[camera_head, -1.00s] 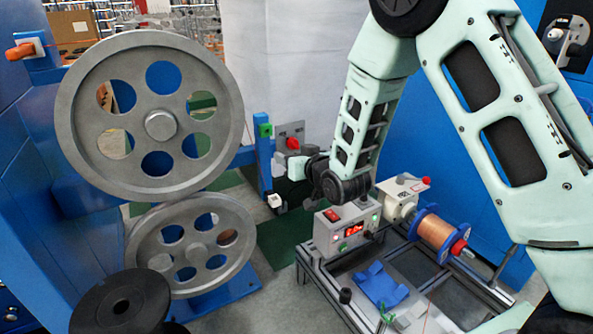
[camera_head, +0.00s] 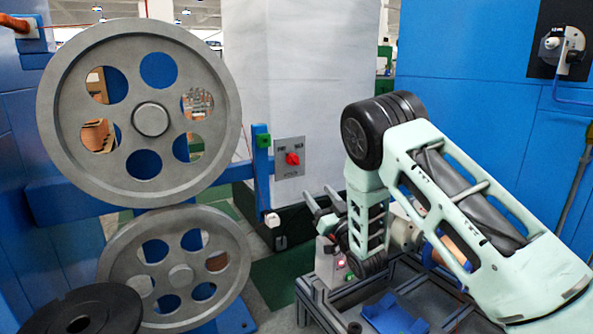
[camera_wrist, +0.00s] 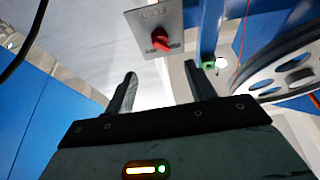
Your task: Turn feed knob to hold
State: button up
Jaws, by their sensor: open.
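Small lettering on the plate is too blurred to read surely. The red knob (camera_wrist: 160,40) and plate (camera_wrist: 146,18) also show near the top of the wrist view. My gripper (camera_head: 319,202) is open and empty, below and to the right of the plate. In the wrist view, the fingers of my gripper (camera_wrist: 159,88) stand apart, with the knob beyond and between them. They do not touch it.
Two large grey wheels (camera_head: 150,188) stand left of the plate. A green part (camera_head: 263,141) on the blue post is close beside the plate. A metal-framed bench (camera_head: 318,296) with a blue piece (camera_head: 392,316) stands below my arm. A white cabinet (camera_head: 300,65) is behind.

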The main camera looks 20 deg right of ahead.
aim_at(296, 164)
jog(key=b+x, duration=0.4)
jog(key=x, duration=0.9)
jog(key=shift+w+a+r, duration=0.1)
jog(key=shift+w, duration=0.3)
jog(key=c, duration=1)
